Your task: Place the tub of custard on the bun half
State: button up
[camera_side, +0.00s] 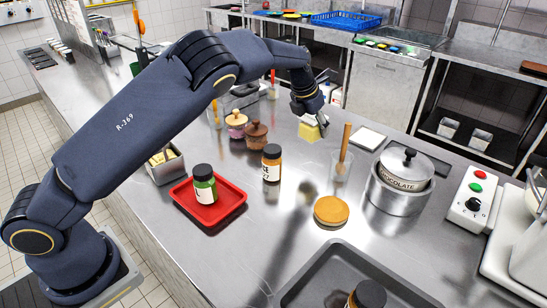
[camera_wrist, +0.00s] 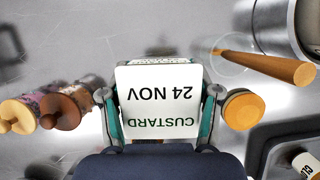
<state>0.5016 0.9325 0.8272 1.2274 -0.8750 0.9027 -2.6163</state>
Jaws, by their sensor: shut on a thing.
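The tub of custard (camera_wrist: 158,100) has a white lid reading "CUSTARD 24 NOV", upside down in the wrist view. In the side view it is a pale yellow tub (camera_side: 309,132) under my gripper (camera_side: 312,112). My gripper (camera_wrist: 159,92) is shut on the tub, one finger on each side of it. Whether the tub clears the table is hard to tell. The bun half (camera_side: 331,211) is a round golden-brown disc on the table, nearer the camera than the tub. In the wrist view the bun half (camera_wrist: 243,109) shows just right of the right finger, apart from the tub.
A clear beaker with a wooden stick (camera_side: 343,155) stands between tub and bun. Right of it is a metal pot (camera_side: 400,195) labelled chocolate. Lidded pots (camera_side: 256,135) stand left.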

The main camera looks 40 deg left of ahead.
jog(key=s+d+r+m+g+h, duration=0.1)
jog(key=s+d+r+m, duration=0.1)
jog(key=s+d+m, duration=0.45)
jog(key=s+d+r+m+g+h, duration=0.15)
jog(key=s+m, duration=0.25)
jog(key=s, duration=0.6)
jog(key=s+d+r+m+g+h, duration=0.2)
jog(key=s+d+r+m, duration=0.15)
jog(key=s+m, duration=0.35)
send_over(342, 212)
jog(key=a, duration=0.2)
jog(key=shift+n, duration=0.35)
notch_tip(342, 212, down, 10)
jog(key=shift+f, duration=0.25)
jog(key=shift+d+f, duration=0.1)
jog(key=shift+f, duration=1.45)
jog(key=shift+f, duration=0.2)
jog(key=o, duration=1.3)
